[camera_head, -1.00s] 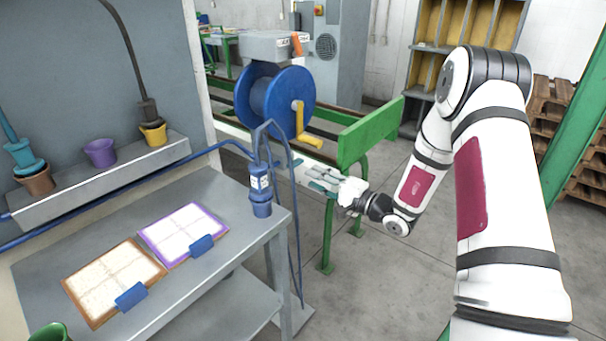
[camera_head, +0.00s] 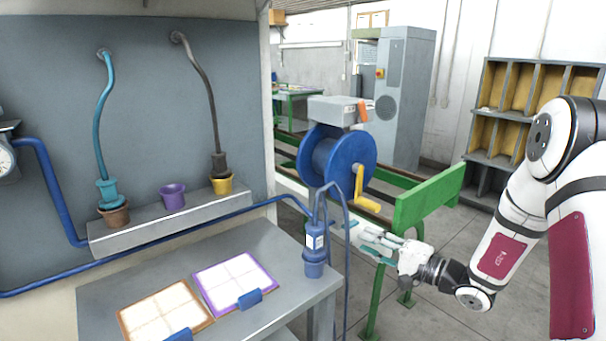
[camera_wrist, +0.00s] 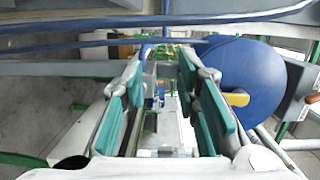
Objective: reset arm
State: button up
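My gripper (camera_head: 376,243) is in the head view, right of the table's corner and in front of the green beam. Its teal-padded fingers are apart with nothing between them, as the wrist view also shows (camera_wrist: 160,78). A blue brush tool on a hose (camera_head: 315,236) stands in a blue cup (camera_head: 314,268) at the table's right corner, left of my gripper and apart from it. A teal brush tool (camera_head: 108,192) is in a brown cup (camera_head: 114,215) on the shelf. A dark brush tool (camera_head: 219,164) is in a yellow cup (camera_head: 221,184).
An empty purple cup (camera_head: 173,196) sits on the shelf (camera_head: 150,236). Two framed panels, orange (camera_head: 165,312) and purple (camera_head: 232,280), lie on the grey table (camera_head: 262,240) with blue blocks. A blue hose reel (camera_head: 335,158) and green beam (camera_head: 430,195) stand behind my gripper.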

jog(key=s+a+r+n+g+p, duration=0.1)
jog(key=s+a+r+n+g, duration=0.3)
jog(key=s, duration=0.3)
jog(key=s+a+r+n+g+h+p, duration=0.1)
jog(key=s+a+r+g, duration=0.3)
jog(key=s, duration=0.3)
jog(key=s+a+r+n+g+p, duration=0.1)
jog(key=s+a+r+n+g, duration=0.2)
jog(key=s+a+r, duration=0.4)
jog(key=s+d+r+t+h+p, duration=0.1)
jog(key=s+d+r+h+p, duration=0.1)
jog(key=s+d+h, duration=0.3)
jog(key=s+d+r+t+h+p, duration=0.1)
jog(key=s+d+r+h, duration=0.3)
jog(key=s+d, duration=0.5)
jog(key=s+h, duration=0.2)
jog(key=s, duration=0.2)
jog(key=shift+s+d+n+t+p, duration=0.15)
jog(key=shift+s+n+t+p, duration=0.2)
jog(key=shift+n+t+p, duration=0.05)
